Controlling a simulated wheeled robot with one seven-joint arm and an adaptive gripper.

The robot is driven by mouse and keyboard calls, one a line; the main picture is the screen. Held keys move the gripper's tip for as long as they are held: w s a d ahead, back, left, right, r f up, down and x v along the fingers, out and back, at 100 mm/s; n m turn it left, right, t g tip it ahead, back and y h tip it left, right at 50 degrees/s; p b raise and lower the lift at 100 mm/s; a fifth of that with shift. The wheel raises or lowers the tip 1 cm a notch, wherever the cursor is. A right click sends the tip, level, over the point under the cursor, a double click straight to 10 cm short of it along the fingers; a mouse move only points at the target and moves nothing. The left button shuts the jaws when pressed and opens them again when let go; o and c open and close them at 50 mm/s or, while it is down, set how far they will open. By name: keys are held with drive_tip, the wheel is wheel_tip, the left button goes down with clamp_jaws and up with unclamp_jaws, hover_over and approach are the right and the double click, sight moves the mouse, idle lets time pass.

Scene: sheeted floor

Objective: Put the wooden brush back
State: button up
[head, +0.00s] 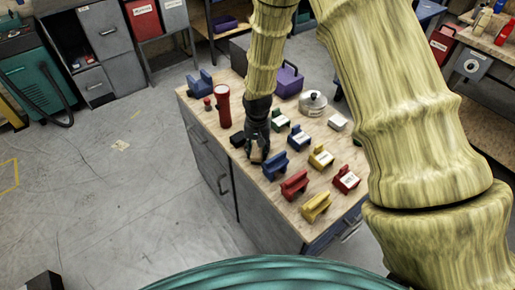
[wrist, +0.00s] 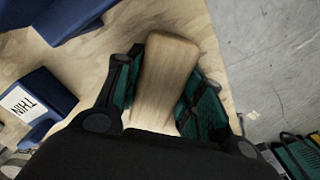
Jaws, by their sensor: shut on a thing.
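The wooden brush shows in the wrist view as a pale, flat wooden piece (wrist: 166,72) between my dark green finger pads. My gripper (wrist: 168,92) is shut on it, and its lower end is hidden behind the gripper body. In the head view my gripper (head: 258,153) points down over the left front part of the wooden-topped workbench (head: 240,158), beside a blue holder (head: 274,164). The brush is mostly hidden by the fingers there. I cannot tell whether it touches the bench top.
Red (head: 294,184), yellow (head: 316,206) and other coloured holders, some labelled, stand right of my gripper. In the wrist view a blue one (wrist: 38,102) reads "THIN". A red flashlight-like object (head: 222,106), a silver pot (head: 313,102) and a purple box (head: 288,82) stand farther back. Floor at left is open.

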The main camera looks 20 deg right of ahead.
drive_tip(key=shift+f, duration=0.15)
drive_tip(key=o, duration=1.3)
drive_tip(key=shift+c, duration=0.2)
wheel_tip(320, 180, up, 12)
drive_tip(key=b, duration=0.1)
drive_tip(key=shift+s, duration=0.15)
